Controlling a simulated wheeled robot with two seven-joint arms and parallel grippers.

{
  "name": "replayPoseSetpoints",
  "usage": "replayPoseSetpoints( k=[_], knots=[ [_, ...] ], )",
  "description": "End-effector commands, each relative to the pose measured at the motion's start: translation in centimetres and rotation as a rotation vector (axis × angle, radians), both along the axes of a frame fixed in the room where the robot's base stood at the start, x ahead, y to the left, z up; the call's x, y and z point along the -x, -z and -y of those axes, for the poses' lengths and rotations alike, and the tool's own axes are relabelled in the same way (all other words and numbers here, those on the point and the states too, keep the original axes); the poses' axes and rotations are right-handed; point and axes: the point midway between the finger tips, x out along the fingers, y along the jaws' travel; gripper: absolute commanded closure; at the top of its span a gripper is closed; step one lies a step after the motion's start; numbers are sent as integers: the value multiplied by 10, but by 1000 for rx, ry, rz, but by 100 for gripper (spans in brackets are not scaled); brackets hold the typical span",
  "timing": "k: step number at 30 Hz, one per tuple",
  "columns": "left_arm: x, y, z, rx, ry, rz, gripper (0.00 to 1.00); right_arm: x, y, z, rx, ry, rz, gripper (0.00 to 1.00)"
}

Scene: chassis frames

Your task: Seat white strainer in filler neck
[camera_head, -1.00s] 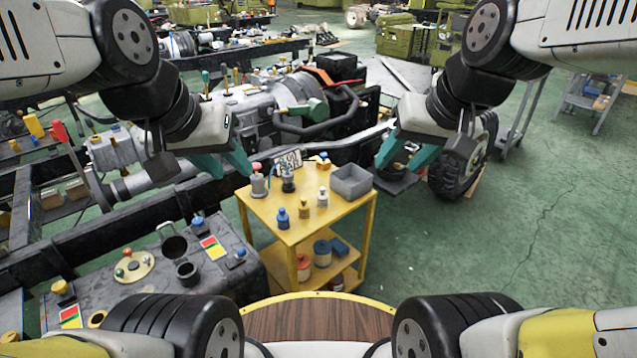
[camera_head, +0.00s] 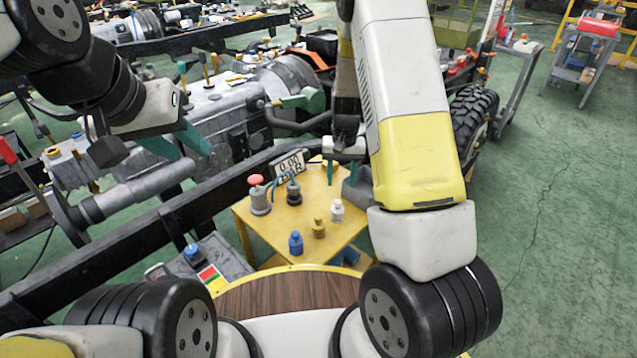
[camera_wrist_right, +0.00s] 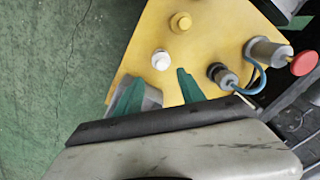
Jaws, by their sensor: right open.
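A small white capped piece (camera_head: 337,210), which looks like the white strainer, stands upright on the yellow cart (camera_head: 275,235). It also shows in the right wrist view (camera_wrist_right: 161,59). My right gripper (camera_head: 343,178) is open and empty over the back of the cart. My left gripper (camera_head: 191,155) is open and empty, left of the cart and above the machinery. I cannot make out the filler neck now.
A brass piece (camera_head: 318,228) and a blue piece (camera_head: 295,243) stand near the white one. A red-topped grey cylinder (camera_head: 259,195), a black fitting (camera_head: 293,192) with blue hose and a gauge sign (camera_head: 290,162) stand at the cart's back left.

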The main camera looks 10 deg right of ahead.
Motion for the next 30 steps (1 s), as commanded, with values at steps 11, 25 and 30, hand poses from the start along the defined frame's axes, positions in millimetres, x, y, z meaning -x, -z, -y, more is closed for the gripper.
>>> replayPoseSetpoints(
  k=[11,25,30],
  knots=[
    [0,0,0,0,0,0,64,-1,42,2,18,-1,-15,53],
    [0,0,0,0,0,0,64,2,92,1,18,0,-13,53],
    [0,0,0,0,0,0,64,2,92,1,18,0,-13,53]
  ],
)
